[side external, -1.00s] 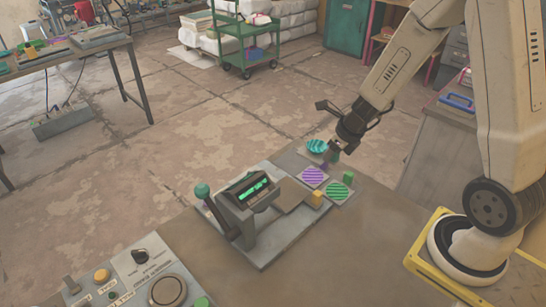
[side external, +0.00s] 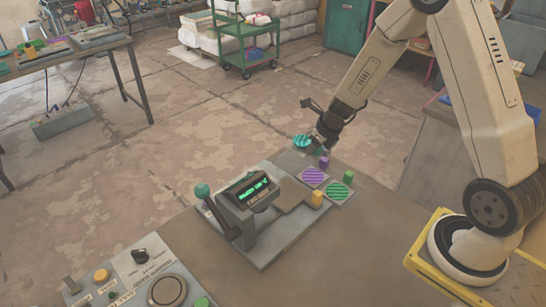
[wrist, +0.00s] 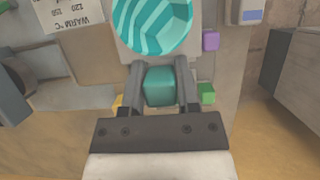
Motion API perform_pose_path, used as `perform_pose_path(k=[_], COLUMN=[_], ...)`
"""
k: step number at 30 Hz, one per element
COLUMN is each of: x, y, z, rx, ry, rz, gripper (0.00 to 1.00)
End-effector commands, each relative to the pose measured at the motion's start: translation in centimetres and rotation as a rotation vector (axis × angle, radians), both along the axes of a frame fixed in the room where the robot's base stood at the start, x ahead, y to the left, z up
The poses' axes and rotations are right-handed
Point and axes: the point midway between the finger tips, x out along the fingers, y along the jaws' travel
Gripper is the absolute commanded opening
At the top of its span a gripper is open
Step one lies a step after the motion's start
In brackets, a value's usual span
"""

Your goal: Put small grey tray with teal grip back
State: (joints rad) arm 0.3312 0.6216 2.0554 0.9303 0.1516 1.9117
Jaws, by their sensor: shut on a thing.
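The small grey tray's teal grip (wrist: 160,88) is between the two fingers of my gripper (wrist: 160,70) in the wrist view, and the gripper is shut on it. In the side external view the striped plate (side external: 302,141) shows to the left of my gripper (side external: 322,148), held above the bench's far end. The fingers and grip are dark and small there.
The press (side external: 246,195), with a lever and lit display, stands left of my gripper.

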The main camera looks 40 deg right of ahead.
Motion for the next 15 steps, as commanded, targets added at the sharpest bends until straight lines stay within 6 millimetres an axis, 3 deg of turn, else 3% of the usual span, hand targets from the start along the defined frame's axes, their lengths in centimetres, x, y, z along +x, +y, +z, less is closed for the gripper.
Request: perform_pose_path(k=[4,15], x=[2.0,5.0], y=[-0.4,-1.2], z=[-1.0,-4.8], rx=[0.000,0.001], ry=[0.000,0.001], rz=[0.002,0.000], gripper=[0.00,0.00])
